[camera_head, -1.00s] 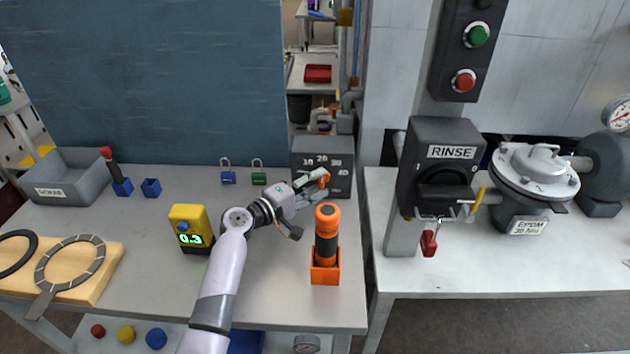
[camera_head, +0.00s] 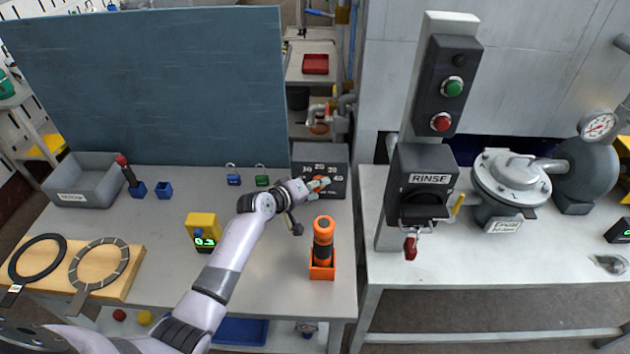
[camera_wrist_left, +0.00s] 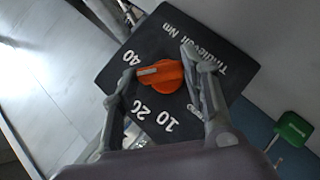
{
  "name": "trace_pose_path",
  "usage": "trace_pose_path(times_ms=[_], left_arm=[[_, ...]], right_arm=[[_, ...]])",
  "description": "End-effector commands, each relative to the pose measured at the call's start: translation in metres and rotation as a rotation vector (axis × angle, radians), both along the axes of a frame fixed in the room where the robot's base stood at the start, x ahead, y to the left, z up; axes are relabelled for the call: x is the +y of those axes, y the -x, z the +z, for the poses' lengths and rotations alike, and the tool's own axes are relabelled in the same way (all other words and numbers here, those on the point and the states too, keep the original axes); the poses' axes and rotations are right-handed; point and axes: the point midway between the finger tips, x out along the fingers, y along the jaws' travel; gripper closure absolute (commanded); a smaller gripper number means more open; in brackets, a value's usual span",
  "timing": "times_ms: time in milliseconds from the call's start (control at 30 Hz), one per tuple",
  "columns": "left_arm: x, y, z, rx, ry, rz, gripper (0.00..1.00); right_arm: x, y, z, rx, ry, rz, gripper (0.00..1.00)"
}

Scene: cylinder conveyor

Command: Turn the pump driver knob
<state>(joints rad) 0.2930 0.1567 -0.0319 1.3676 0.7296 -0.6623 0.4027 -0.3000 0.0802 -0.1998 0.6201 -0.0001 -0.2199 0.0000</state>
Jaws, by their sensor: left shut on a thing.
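The dark grey dial box (camera_head: 320,158) stands at the back right of the left bench, with numbers from 10 to 40 on its face. Its orange knob (camera_wrist_left: 163,77) shows in the left wrist view between the fingers of my left gripper (camera_wrist_left: 158,65). A white line on the knob points left, between the 40 and the 20, where a finger hides the face. My left gripper (camera_head: 318,186) is shut on the knob and partly covers it in the head view. My right gripper is not in view.
An orange-and-black driver (camera_head: 323,240) stands in an orange holder right of my forearm. A yellow display box (camera_head: 203,230) is left of it. Two padlocks (camera_head: 233,177) are left of the dial box.

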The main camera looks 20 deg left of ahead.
Motion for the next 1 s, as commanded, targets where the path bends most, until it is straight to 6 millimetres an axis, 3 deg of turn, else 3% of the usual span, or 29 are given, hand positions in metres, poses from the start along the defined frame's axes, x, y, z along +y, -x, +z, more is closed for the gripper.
trace_pose_path(times_ms=[467, 500, 767, 1000], left_arm=[[-0.0003, 0.0001, -0.0012, 0.006, -0.014, 0.001, 0.86], [-0.0003, 0.0001, -0.0012, 0.006, -0.014, 0.001, 0.57], [-0.0004, 0.0, -0.0006, 0.004, -0.013, 0.0, 0.39], [-0.0004, -0.0001, -0.0001, 0.004, -0.013, 0.0, 0.38]], right_arm=[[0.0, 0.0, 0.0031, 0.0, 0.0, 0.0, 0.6], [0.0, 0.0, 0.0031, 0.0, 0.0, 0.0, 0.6], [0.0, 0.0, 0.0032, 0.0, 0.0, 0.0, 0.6], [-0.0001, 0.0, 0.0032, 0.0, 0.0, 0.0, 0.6]])
